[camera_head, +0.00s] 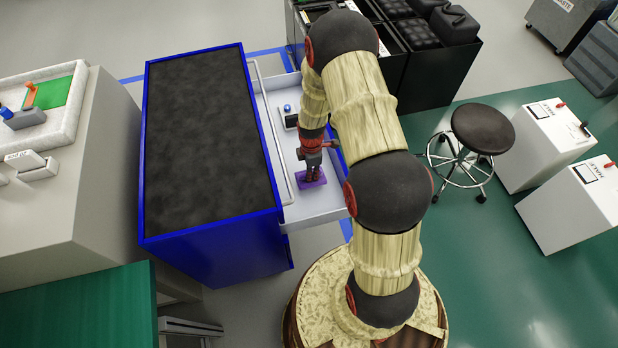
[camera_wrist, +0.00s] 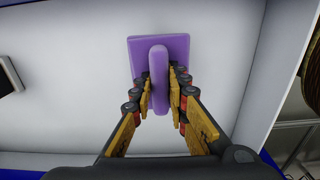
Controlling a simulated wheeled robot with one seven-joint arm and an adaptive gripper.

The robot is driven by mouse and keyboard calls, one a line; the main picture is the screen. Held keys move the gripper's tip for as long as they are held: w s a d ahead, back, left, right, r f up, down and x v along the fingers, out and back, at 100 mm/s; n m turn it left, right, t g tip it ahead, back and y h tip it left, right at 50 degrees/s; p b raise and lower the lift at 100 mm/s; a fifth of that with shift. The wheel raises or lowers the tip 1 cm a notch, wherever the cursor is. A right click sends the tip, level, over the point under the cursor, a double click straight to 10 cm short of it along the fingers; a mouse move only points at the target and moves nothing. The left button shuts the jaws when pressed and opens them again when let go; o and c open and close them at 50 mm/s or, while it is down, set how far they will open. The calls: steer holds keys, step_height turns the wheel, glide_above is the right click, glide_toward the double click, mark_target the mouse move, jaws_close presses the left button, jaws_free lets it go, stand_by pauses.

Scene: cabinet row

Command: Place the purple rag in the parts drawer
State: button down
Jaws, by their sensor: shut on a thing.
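The purple rag (camera_head: 316,181) is a flat square with a raised ridge. In the wrist view the purple rag (camera_wrist: 172,50) has its ridge between the fingers of my gripper (camera_wrist: 160,88), which are shut on it. In the head view my gripper (camera_head: 312,174) is over the near end of the open parts drawer (camera_head: 300,214), with the rag inside the drawer's outline. The pale drawer floor (camera_wrist: 70,70) lies behind the rag in the wrist view. I cannot tell whether the rag touches the floor.
The drawer extends from a blue cabinet (camera_head: 205,245) with a dark top. A small dark item with a blue knob (camera_head: 290,115) lies farther back in the drawer. A round stool (camera_head: 482,130) and white bins (camera_head: 545,140) stand to the right.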

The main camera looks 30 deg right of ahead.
steer(key=shift+f+b, duration=0.6)
steer(key=shift+f, duration=1.3)
steer(key=shift+f, duration=0.1)
steer(key=c, duration=1.7)
jaws_free()
steer(key=shift+c, duration=0.2)
